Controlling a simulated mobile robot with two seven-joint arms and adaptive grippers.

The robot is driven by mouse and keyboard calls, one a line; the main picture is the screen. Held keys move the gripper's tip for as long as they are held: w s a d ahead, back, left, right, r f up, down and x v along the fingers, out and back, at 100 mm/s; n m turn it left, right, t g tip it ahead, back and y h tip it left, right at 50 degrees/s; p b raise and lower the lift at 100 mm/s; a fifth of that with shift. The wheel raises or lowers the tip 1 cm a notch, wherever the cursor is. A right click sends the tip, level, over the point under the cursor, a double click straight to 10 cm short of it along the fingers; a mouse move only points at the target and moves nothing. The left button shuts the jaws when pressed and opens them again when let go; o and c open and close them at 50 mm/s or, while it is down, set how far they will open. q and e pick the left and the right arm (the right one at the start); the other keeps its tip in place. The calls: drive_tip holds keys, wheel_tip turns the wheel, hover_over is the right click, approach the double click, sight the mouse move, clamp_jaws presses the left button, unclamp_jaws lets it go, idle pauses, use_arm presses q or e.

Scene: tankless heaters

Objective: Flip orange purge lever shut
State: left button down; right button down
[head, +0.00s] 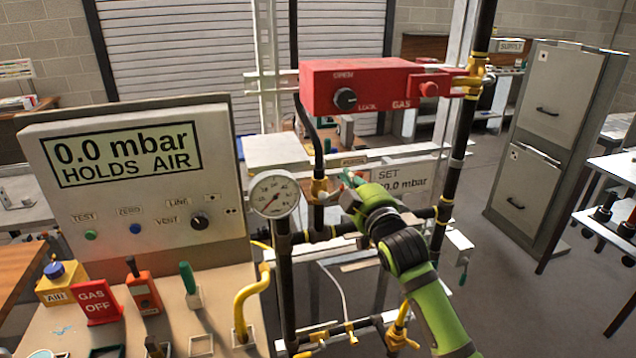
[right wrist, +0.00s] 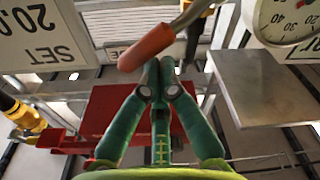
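The orange purge lever (right wrist: 147,47) shows in the right wrist view as an orange sleeve on a metal arm slanting up to the right. In the head view my gripper mostly hides it, below the small purge label (head: 353,161). My right gripper (head: 350,181) is at the pipework, right of the round gauge (head: 272,194). In the right wrist view its green fingertips (right wrist: 160,74) are together with nothing between them, just beside the orange sleeve. I cannot tell whether they touch it. My left gripper is not in view.
A red gas box (head: 375,88) is above the pipes. A dark vertical pipe (head: 458,150) stands right of my gripper. A grey panel reading 0.0 mbar (head: 125,205) and a bench with a yellow bent handle (head: 247,300) are at left. Grey cabinets (head: 545,140) stand at right.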

drive_tip(key=shift+w+d+f+m+h, duration=0.15)
drive_tip(key=shift+d+f+m, duration=0.35)
drive_tip(key=shift+m, duration=0.65)
drive_tip(key=shift+w+d+f+m+h, duration=0.2)
drive_tip(key=shift+f+m, duration=0.5)
drive_tip(key=shift+m, duration=0.5)
drive_tip(key=shift+w+d+f+m+y, duration=0.1)
drive_tip(key=shift+d+f+m, duration=0.45)
drive_tip(key=shift+m, duration=0.6)
drive_tip(key=shift+a, duration=0.1)
drive_tip(key=r+p, duration=0.3)
drive_tip(key=r, duration=0.1)
drive_tip(key=shift+w, duration=0.35)
drive_tip(key=shift+s+a+f, duration=0.1)
drive_tip(key=b+v, duration=0.3)
drive_tip(key=v, duration=0.6)
drive_tip(key=shift+s+b, duration=0.3)
drive_tip(key=shift+f, duration=0.25)
